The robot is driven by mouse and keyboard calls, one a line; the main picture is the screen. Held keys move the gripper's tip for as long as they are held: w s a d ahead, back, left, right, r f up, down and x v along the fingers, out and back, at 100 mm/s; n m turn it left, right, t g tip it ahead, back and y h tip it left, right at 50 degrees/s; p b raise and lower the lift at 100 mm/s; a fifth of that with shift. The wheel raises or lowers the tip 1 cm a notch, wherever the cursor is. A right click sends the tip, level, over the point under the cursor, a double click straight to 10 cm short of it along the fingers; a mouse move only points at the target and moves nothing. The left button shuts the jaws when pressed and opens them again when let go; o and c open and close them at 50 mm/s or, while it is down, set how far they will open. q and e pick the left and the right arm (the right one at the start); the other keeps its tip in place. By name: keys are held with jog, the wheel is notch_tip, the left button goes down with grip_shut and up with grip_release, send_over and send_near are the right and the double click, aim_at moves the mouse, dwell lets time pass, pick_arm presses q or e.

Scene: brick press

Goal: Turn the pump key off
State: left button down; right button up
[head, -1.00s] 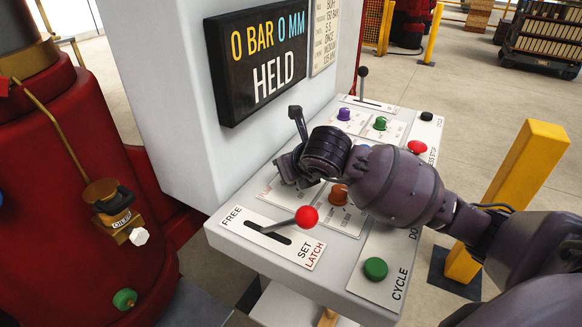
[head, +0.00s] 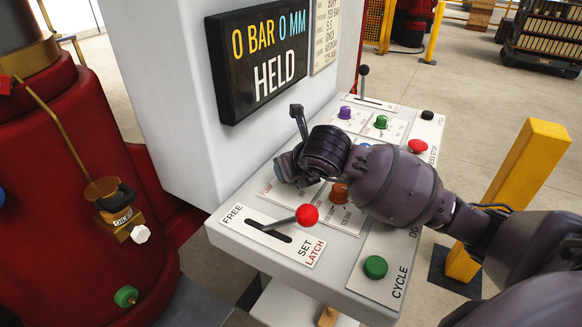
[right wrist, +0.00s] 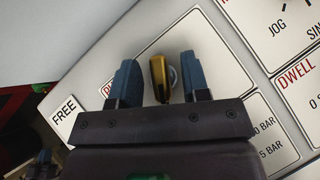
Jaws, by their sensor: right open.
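The pump key (right wrist: 158,88) shows in the right wrist view as a narrow gold handle standing out from the panel, with a round silver part beside it. My right gripper (right wrist: 158,66) is open, with one blue-grey finger on each side of the key and a gap showing on both sides. In the head view my right gripper (head: 287,168) is over the far left part of the sloping console, and the key is hidden behind it. My left gripper is not in view.
A wall display (head: 262,62) reads 0 BAR, 0 MM, HELD. A yellow post (head: 520,180) stands at right.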

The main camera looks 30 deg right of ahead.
jog(key=p+v, duration=0.1)
jog(key=v, duration=0.9)
jog(key=shift+s+r, duration=0.25)
jog(key=shift+s, duration=0.05)
jog(key=shift+p, duration=0.3)
